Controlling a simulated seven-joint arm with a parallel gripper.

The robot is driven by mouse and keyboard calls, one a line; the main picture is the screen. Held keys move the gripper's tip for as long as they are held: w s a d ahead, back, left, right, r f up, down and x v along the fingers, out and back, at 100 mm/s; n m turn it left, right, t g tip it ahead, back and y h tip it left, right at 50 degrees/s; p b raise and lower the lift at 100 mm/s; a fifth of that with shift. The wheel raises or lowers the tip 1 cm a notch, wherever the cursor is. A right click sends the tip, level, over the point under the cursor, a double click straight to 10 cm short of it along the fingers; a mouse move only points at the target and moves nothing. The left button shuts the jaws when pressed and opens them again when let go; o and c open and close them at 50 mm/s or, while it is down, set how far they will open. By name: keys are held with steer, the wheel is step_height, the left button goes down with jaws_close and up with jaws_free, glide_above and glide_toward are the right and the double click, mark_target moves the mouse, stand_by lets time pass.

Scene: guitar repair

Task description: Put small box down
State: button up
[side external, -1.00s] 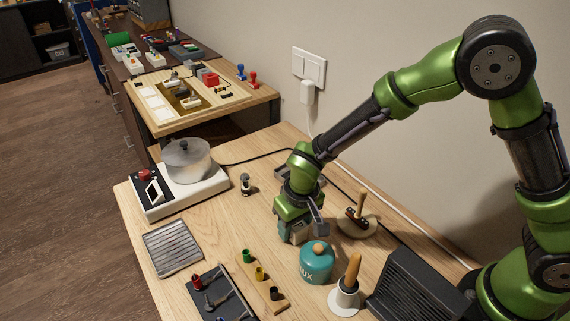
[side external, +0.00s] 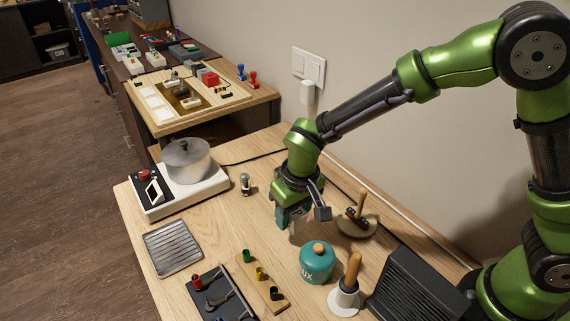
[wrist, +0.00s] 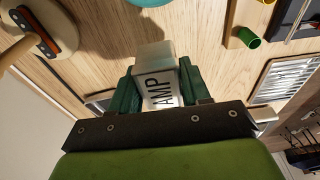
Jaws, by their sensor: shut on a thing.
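The small box (wrist: 157,58) is pale grey-white with dark letters reading "AMP" in the wrist view. It sits between the green fingers of my gripper (wrist: 158,82), which is shut on it. In the side view my gripper (side external: 292,218) points down over the wooden bench (side external: 225,235), behind the teal jar. Only a small part of the box shows there, below the fingers. It looks held above the bench, but the gap beneath it is hard to judge.
The teal jar (side external: 317,262) stands close in front. A round holder (side external: 352,228) with a wooden-handled tool is to the right. A hotplate with a pot (side external: 187,160) and a small metal piece (side external: 245,184) are to the left. Bare bench lies between the gripper and the metal tray (side external: 173,248).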

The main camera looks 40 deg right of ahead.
glide_above(237, 214)
steer(key=shift+s+f, duration=0.25)
steer(key=shift+f, duration=2.15)
steer(key=shift+f, duration=0.15)
steer(key=o, duration=1.1)
